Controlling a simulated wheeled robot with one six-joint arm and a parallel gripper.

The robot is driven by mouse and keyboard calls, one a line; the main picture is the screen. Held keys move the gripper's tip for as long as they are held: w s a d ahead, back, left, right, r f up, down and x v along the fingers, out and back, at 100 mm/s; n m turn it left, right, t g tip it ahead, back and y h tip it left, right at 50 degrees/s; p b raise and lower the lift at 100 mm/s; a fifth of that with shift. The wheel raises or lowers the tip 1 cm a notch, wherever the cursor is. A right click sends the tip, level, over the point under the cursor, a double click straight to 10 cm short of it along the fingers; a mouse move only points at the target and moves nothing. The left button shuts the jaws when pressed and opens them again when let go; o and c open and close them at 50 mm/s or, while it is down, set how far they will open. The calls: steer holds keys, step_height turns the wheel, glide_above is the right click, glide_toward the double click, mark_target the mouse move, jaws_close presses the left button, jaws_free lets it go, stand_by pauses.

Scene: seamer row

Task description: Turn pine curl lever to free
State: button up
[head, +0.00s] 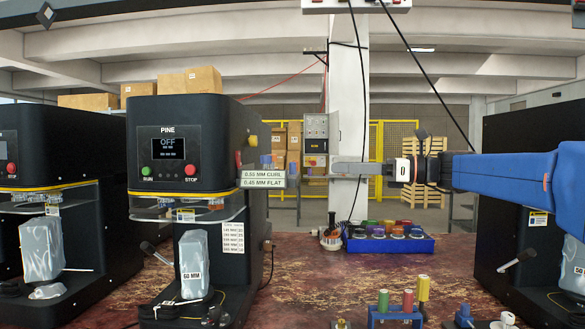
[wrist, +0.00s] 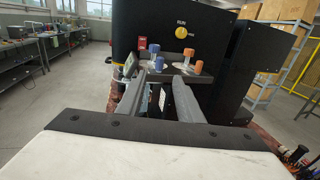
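The black PINE machine (head: 180,115) stands left of centre in the head view, its screen reading OFF. A sign (head: 262,178) on its right side reads 0.55 MM CURL and 0.45 MM FLAT. In the wrist view, orange knobs (wrist: 196,67) and blue knobs (wrist: 158,64) stand on the machine's side (wrist: 150,20). I cannot read which belongs to the curl lever, nor its position. My gripper (head: 335,168) reaches in from the right, apart from the machine. In the wrist view its fingers (wrist: 158,88) are spread and empty, pointing toward the knobs.
A yellow knob (wrist: 182,32) marked RUN sits above the knobs, beside a red tag (wrist: 142,43). A blue tray of coloured pots (head: 390,244) and a rack with coloured handles (head: 396,312) stand on the mottled red bench (head: 315,275). Another black machine (head: 530,150) stands at right.

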mark_target(293, 174)
steer(key=x, duration=1.4)
steer(key=shift+a, duration=0.15)
steer(key=shift+c, duration=0.6)
jaws_close()
